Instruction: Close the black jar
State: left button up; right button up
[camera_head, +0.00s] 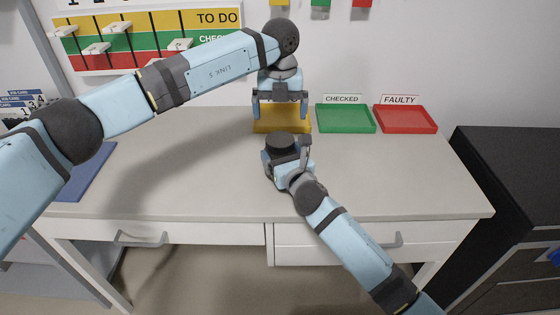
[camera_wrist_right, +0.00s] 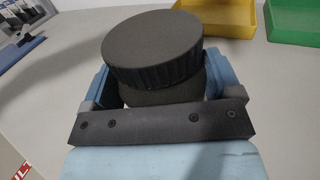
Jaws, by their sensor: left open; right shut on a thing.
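The black jar (camera_wrist_right: 160,92) stands between the fingers of my right gripper (camera_wrist_right: 155,96), which is shut on its body. Its wide black lid (camera_wrist_right: 152,45), with a ribbed edge, sits on top and looks slightly tilted in the right wrist view; I cannot tell whether it is fully tight. In the head view the lid (camera_head: 280,141) shows as a dark disc above the right gripper (camera_head: 287,157). My left gripper (camera_head: 280,114) is open and empty, pointing down behind and above the jar, in front of the yellow tray. The jar's lower part is hidden by the right gripper.
A yellow tray (camera_head: 282,127), a green tray (camera_head: 346,119) under a CHECKED sign and a red tray (camera_head: 406,120) under a FAULTY sign line the back of the table (camera_head: 200,185). A blue mat (camera_head: 88,178) lies at the left. The table's middle left and right are clear.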

aim_at(280, 139)
pick_arm(q)
jog(key=shift+f, duration=4.05)
jog(key=c, duration=0.9)
jog(key=shift+m, duration=0.9)
jog(key=shift+c, duration=0.2)
jog(key=o, duration=0.9)
jog(key=shift+o, duration=0.2)
jog(key=shift+r, duration=0.1)
notch_tip(280, 139, up, 12)
